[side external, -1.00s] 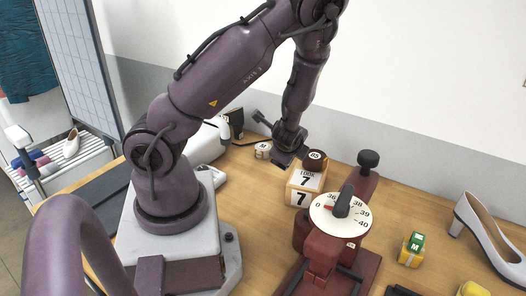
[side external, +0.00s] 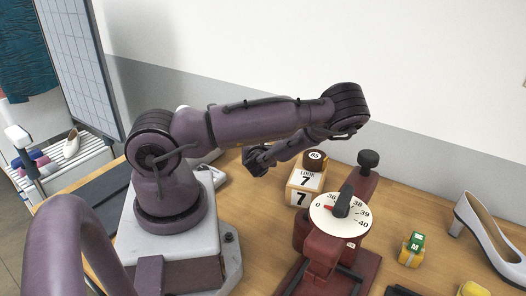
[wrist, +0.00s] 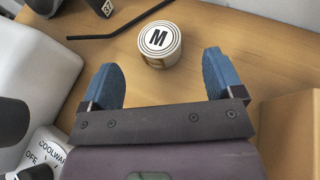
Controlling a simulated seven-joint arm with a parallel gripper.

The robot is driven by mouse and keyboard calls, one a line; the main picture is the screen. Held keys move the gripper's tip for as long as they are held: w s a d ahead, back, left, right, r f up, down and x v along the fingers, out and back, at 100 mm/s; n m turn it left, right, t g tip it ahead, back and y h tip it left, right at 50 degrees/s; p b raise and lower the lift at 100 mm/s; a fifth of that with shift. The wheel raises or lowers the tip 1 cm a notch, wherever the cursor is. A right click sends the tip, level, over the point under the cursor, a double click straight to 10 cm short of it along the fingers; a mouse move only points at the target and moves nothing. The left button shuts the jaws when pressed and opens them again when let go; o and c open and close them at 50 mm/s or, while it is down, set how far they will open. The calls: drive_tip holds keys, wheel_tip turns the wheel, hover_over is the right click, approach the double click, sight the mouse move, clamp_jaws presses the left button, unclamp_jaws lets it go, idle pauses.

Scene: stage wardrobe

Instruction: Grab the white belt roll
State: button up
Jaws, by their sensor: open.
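A white roll marked M (wrist: 159,44) stands upright on the wooden table in the wrist view, its label facing up and a brown patch on its side. It lies just beyond the fingertips, centred roughly between them. My gripper (wrist: 160,72) is open, with two blue finger pads spread apart and nothing between them. In the side view my gripper (side external: 257,160) is low over the table behind the arm, left of the box marked LOOK 7. The white roll is hidden there.
The box marked LOOK 7 (side external: 305,184) carries a dark roll (side external: 315,159). A tan box (wrist: 290,135) is close on the right in the wrist view. A thin black bent rod (wrist: 125,28) lies behind the white roll. A red device with a dial (side external: 340,212) stands nearer.

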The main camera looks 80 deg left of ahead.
drive_tip(key=shift+x, duration=3.1)
drive_tip(key=shift+s, duration=0.1)
drive_tip(key=c, duration=1.1)
